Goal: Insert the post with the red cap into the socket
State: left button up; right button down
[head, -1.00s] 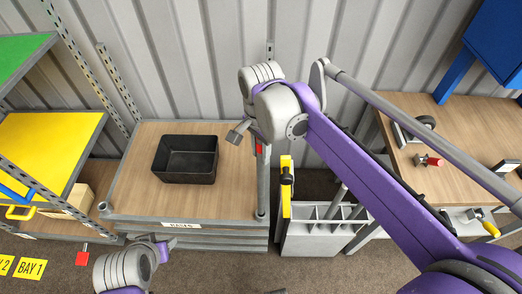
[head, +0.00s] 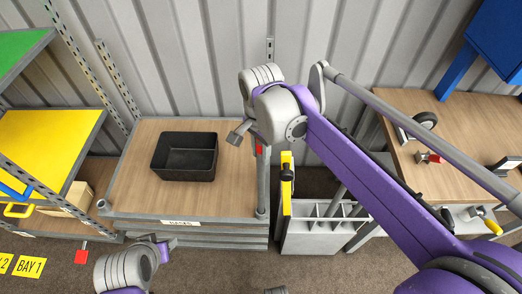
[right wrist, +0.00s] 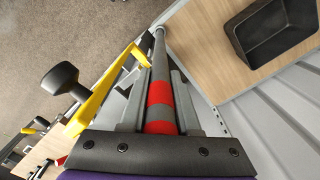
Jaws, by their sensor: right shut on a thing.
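The post (head: 262,185) is a slim grey rod with a red part near its top. It stands roughly upright at the front right corner of the wood-topped base, and its grey length with red bands also shows in the right wrist view (right wrist: 158,92). My right gripper (head: 255,137) is shut on the post near the red part. The post's lower end meets the base corner; I cannot tell whether it is in the socket there. A round grey fitting (head: 102,204) shows at the front left corner. My left gripper (head: 168,243) is low at left, empty-looking, jaws unclear.
A black bin (head: 185,157) sits on the wood-topped base (head: 135,190). A grey divided box (head: 325,238) with a yellow-and-black handled item (head: 286,190) stands just right of the post. A shelf rack (head: 45,145) is at left, a workbench (head: 460,130) at right.

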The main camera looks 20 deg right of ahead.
jog(key=shift+f+b, duration=1)
jog(key=shift+f, duration=0.8)
jog(key=c, duration=0.6)
grip_release()
jog(key=shift+o, duration=0.2)
jog(key=shift+r, duration=0.1)
notch_tip(320, 180, up, 5)
jog(key=p, duration=0.3)
